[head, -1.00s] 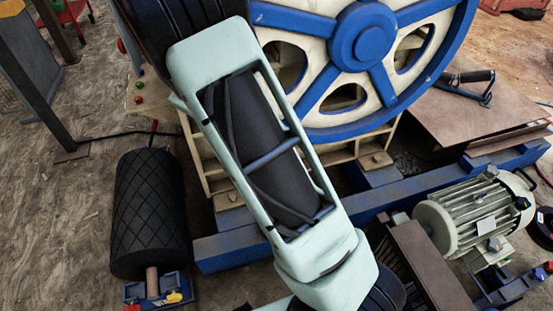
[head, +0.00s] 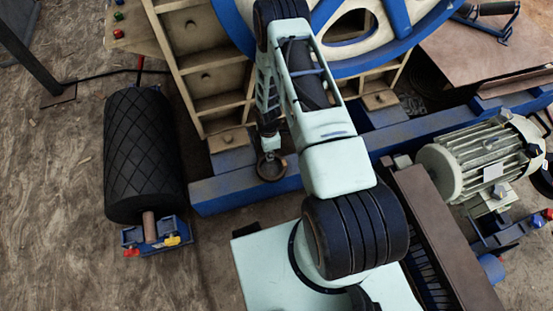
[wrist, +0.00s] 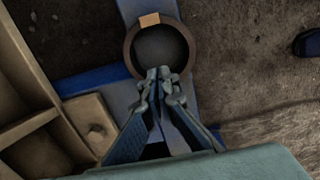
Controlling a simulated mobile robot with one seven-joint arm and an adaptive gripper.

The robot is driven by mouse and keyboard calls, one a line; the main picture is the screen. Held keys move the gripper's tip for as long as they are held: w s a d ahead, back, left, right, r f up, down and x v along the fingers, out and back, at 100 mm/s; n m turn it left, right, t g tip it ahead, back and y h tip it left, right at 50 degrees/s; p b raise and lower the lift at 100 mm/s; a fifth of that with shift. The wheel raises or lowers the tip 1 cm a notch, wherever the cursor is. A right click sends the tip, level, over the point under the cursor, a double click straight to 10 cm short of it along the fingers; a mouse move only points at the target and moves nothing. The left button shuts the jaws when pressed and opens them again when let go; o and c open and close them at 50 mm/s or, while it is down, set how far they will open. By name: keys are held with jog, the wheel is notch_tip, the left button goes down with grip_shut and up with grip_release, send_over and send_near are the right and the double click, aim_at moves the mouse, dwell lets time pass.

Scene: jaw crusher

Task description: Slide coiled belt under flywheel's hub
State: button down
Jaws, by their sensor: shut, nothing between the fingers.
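The coiled belt looks like a dark brown ring with a tan band (wrist: 183,28). In the head view the ring (head: 283,171) is at the blue beam, left of my arm. My gripper (head: 268,152) points down at the ring. In the wrist view my gripper (wrist: 160,74) is shut and empty, its fingertips overlapping the ring's near edge; I cannot tell whether they touch. The flywheel (head: 398,22), blue rim and cream inside, shows only its lower part at the top. Its hub is out of view.
A blue beam (head: 225,193) runs beneath the cream ribbed frame (head: 205,78). A black roller (head: 143,150) stands left, with open ground between it and the beam. A grey motor (head: 480,155) and a brown plate (head: 490,50) are on the right.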

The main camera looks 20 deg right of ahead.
aim_at(279, 168)
notch_tip(279, 168, down, 10)
jog(key=b, duration=0.2)
jog(key=shift+s+r+b, duration=0.1)
jog(key=shift+b, duration=0.3)
jog(key=d, duration=0.3)
jog(key=shift+d, duration=0.5)
